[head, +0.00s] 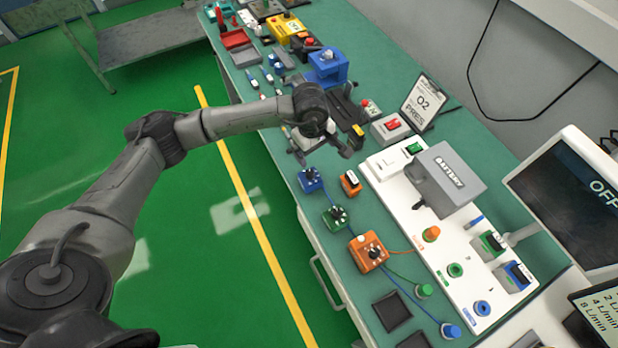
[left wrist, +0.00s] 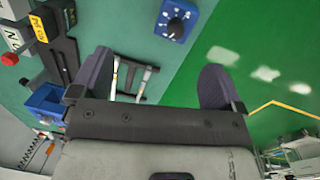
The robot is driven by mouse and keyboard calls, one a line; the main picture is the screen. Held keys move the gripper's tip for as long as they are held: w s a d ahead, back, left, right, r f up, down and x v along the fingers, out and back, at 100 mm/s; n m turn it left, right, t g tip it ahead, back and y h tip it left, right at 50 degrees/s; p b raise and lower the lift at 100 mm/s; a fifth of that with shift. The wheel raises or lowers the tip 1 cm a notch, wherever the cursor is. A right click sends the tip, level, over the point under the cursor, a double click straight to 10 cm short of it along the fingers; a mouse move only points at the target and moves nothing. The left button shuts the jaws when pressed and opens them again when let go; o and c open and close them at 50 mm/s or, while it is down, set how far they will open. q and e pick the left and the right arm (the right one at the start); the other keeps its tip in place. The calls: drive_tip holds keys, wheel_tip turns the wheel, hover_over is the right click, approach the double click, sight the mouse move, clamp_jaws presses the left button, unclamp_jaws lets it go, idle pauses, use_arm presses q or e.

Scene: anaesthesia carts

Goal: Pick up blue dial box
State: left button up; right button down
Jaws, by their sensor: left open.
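The blue dial box (head: 311,180) stands on the green bench near its left edge, with a black knob on top. My right gripper is not in view.
A green dial box (head: 335,216) and a larger orange dial box (head: 368,251) stand nearer me. A small orange box (head: 350,183) is right of the blue one. A white panel (head: 440,245) with a grey battery box (head: 446,179) lies farther right. Green floor is left.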

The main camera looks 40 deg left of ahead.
sight(310, 172)
use_arm(q)
drive_tip(key=shift+m+g+y, duration=0.4)
drive_tip(key=shift+m+g, duration=0.1)
drive_tip(key=shift+m, duration=0.4)
drive_tip(key=f, duration=0.3)
drive_tip(key=s+f, duration=0.1)
drive_tip(key=f, duration=0.1)
drive_tip(key=a+f, duration=0.1)
drive_tip(key=f, duration=0.2)
drive_tip(key=shift+s+f, duration=0.15)
drive_tip(key=shift+f, duration=0.15)
wheel_tip(310, 172, down, 4)
drive_tip(key=shift+s+d+f, duration=0.1)
drive_tip(key=shift+d+f, duration=0.05)
drive_tip(key=shift+f, duration=0.45)
drive_tip(key=shift+c, duration=0.3)
drive_tip(key=c, duration=1.2)
drive_tip(key=shift+c, duration=0.4)
drive_tip(key=shift+r, duration=0.15)
